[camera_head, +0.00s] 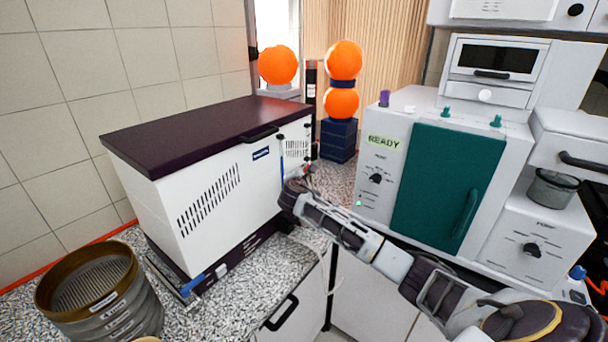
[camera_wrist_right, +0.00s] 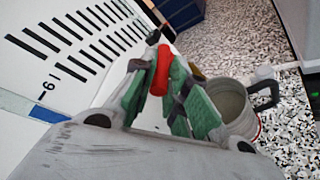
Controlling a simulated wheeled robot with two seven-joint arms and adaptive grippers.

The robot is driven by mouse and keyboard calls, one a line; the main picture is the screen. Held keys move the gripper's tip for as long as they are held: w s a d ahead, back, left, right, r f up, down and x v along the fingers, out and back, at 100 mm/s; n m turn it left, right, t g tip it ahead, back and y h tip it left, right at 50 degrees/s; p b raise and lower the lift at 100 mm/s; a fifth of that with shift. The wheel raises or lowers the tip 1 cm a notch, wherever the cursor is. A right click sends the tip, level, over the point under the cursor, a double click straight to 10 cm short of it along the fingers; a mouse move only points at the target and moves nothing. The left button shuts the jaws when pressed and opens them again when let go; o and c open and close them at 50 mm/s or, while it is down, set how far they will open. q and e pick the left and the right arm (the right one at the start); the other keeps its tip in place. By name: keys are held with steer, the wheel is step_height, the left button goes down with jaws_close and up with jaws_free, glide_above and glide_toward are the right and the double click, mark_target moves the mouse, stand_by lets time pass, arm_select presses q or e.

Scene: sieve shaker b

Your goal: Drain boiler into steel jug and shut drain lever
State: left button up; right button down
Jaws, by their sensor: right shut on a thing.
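The boiler is the white box (camera_head: 225,190) with a dark lid, at left centre in the head view. My right arm reaches to its right end, where a small red part shows. In the right wrist view, my right gripper (camera_wrist_right: 163,75) has its green-padded fingers shut on the red drain lever (camera_wrist_right: 161,68). The steel jug (camera_wrist_right: 234,108) stands on the speckled counter just right of the fingers, upright and partly hidden by them. Its dark handle points right. I cannot tell whether liquid is running or in the jug. My left gripper is not in view.
A stack of sieves (camera_head: 98,295) stands at the front left. A white oven with a teal door (camera_head: 447,190) stands to the right. A dark blue block (camera_head: 338,138) with orange balls above it stands behind. Speckled counter (camera_head: 235,295) is bare before the boiler.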

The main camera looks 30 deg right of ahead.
steer(key=shift+w+a+m+g+h, duration=0.15)
steer(key=shift+w+m+g+h, duration=0.05)
steer(key=shift+m+g+h, duration=0.25)
steer(key=shift+w+a+m+g+h, duration=0.15)
steer(key=shift+m+g+h, duration=0.2)
steer(key=shift+m+h, duration=0.15)
steer(key=shift+m, duration=0.25)
steer(key=c, duration=1.4)
jaws_free()
steer(key=shift+v, duration=5.95)
steer(key=shift+w+a, duration=0.15)
steer(key=shift+w, duration=0.05)
